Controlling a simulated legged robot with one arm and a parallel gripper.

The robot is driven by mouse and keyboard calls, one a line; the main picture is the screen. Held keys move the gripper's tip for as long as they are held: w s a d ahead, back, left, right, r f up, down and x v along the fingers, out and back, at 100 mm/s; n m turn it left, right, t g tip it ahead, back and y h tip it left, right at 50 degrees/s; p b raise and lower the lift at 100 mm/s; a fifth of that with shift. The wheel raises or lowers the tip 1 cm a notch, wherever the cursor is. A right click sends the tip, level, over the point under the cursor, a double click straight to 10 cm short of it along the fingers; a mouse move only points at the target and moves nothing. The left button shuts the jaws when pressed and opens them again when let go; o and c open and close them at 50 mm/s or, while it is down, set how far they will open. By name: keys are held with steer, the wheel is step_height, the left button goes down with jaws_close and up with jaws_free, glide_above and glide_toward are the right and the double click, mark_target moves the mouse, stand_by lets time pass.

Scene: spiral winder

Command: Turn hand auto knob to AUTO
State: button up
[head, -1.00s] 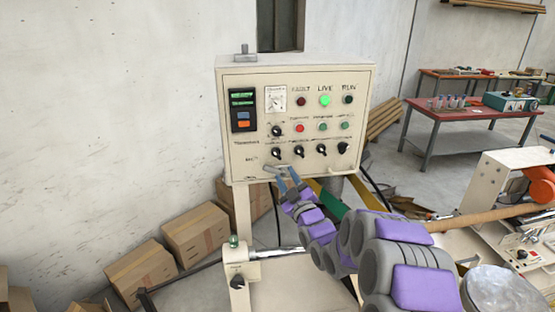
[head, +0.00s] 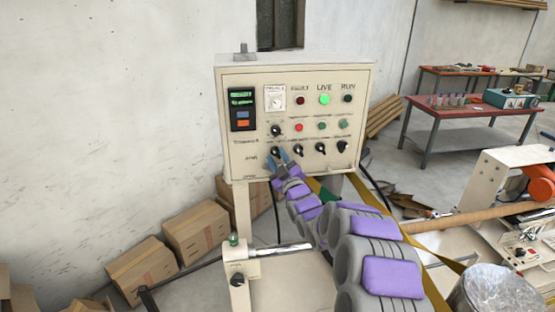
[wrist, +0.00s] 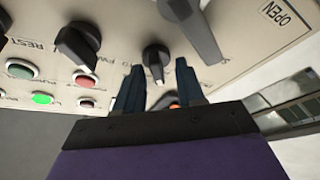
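The cream control panel (head: 232,160) carries several black rotary knobs. The leftmost knob of its bottom row (head: 275,151) is right by my gripper (head: 278,156). In the wrist view this black knob (wrist: 154,54) shows just beyond my gripper (wrist: 160,68), roughly centred between the two blue fingertips, with its white pointer mark visible. The fingers are apart and nothing is clamped between them. I cannot tell whether they touch the knob. The labels around it are too small or hidden to read, so I cannot confirm which is the hand auto knob.
A neighbouring black knob (wrist: 77,42) sits left in the wrist view. A grey lever-like handle (wrist: 190,28) stands out near the OPEN label. The green LIVE lamp (head: 324,99) is lit. Cardboard boxes (head: 195,232) lie below left; a red table (head: 470,113) stands back right.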

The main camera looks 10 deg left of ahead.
steer(key=shift+d, duration=0.1)
steer(key=shift+c, duration=0.4)
jaws_close()
